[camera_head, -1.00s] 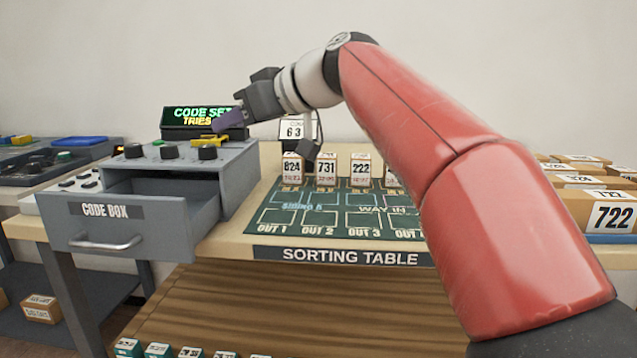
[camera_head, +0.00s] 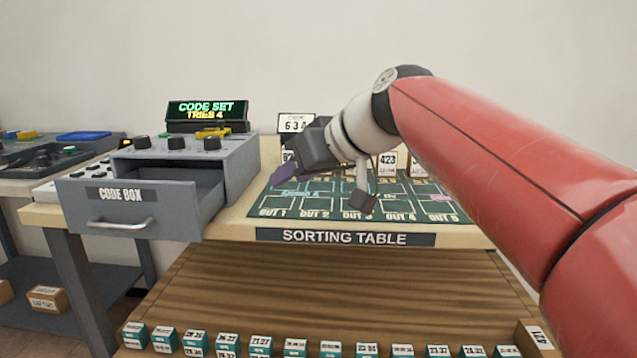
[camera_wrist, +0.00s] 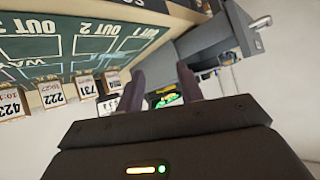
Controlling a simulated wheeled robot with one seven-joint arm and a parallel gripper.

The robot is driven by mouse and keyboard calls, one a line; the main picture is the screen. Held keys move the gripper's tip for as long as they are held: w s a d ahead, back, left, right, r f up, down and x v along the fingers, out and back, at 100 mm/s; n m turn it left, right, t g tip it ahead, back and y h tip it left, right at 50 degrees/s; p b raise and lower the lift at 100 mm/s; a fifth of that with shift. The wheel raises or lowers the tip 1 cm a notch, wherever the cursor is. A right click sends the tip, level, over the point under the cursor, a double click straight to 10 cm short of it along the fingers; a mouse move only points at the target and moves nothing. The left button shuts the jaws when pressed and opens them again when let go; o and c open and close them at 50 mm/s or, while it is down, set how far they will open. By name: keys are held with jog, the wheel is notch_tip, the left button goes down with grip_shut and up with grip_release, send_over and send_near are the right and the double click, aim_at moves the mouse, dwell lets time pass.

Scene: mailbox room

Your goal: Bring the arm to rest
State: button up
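My arm (camera_head: 520,150) reaches in from the right in the head view, bent downward at the wrist. My gripper (camera_head: 285,174) hangs above the left part of the sorting table (camera_head: 345,238), clear of the code box. In the wrist view, my gripper (camera_wrist: 162,82) has its two purple fingers apart with nothing between them. The code box (camera_head: 232,165) stands at the table's left with its grey drawer (camera_head: 125,208) pulled out; the visible inside looks empty. A display (camera_head: 207,112) behind it reads "CODE SET TRIES 4".
Numbered parcels stand along the back of the green mat, among them 423 (camera_wrist: 12,103), 222 (camera_wrist: 52,94) and 731 (camera_wrist: 84,87); my arm partly hides them in the head view. Several small boxes (camera_head: 260,345) line the shelf below. A side table (camera_head: 60,160) stands left.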

jog(key=s+d+f+m+h, duration=0.2)
jog(key=s+d+f, duration=0.4)
jog(key=f, duration=0.3)
jog(key=s+d+f+m+g+h, duration=0.1)
jog(key=s+d+f+m+h, duration=0.2)
jog(key=s+d+f, duration=0.3)
jog(key=s+d+f+m+h, duration=0.3)
jog(key=s+d+f, duration=0.3)
jog(key=f, duration=0.5)
jog(key=s, duration=0.2)
jog(key=shift+s+d+f, duration=0.3)
jog(key=shift+d+f, duration=0.05)
